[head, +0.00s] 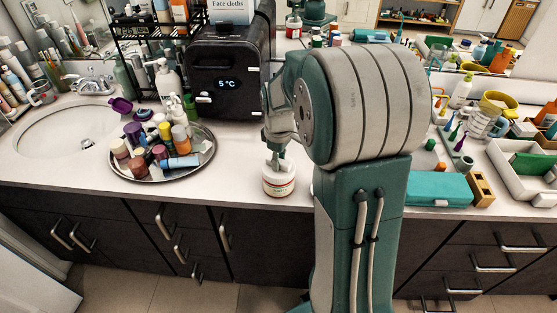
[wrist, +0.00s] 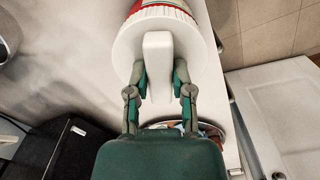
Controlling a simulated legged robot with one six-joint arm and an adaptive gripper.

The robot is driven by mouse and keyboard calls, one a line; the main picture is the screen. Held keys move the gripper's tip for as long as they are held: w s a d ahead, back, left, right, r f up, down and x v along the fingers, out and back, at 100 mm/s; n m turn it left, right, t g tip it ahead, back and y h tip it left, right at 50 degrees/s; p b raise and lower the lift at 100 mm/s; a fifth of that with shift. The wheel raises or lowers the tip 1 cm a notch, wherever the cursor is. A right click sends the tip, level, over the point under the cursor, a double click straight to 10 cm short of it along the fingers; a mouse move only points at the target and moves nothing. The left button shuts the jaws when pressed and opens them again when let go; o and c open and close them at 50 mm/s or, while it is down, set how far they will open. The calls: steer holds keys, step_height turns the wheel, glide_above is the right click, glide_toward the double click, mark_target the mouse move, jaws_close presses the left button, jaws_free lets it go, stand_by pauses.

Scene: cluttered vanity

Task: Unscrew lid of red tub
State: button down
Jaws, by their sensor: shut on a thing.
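The tub (head: 279,189) is white with a red-edged label and stands upright near the counter's front edge in the head view. In the wrist view its red and white side (wrist: 165,4) shows at the top. Its white lid (wrist: 135,38) has ridged edges and a raised bar handle (wrist: 158,50), and it sits on the tub. My gripper (wrist: 160,75) is shut on this bar, with a finger on each side. In the head view my gripper (head: 278,160) points down onto the tub from above. My arm hides the counter just right of the tub.
A round metal tray (head: 205,160) of bottles lies left of the tub. A black mini fridge (head: 226,75) stands behind. A teal case (head: 438,188) and a white organiser (head: 510,168) are at the right. Bare counter (head: 240,185) lies between tray and tub.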

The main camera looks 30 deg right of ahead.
steer(key=n, duration=0.3)
steer(key=shift+s+f, duration=0.15)
steer(key=shift+f, duration=0.1)
steer(key=n, duration=0.4)
steer(key=shift+w+r, duration=0.2)
steer(key=shift+r, duration=1.25)
steer(key=shift+r, duration=2)
steer(key=shift+s, duration=0.2)
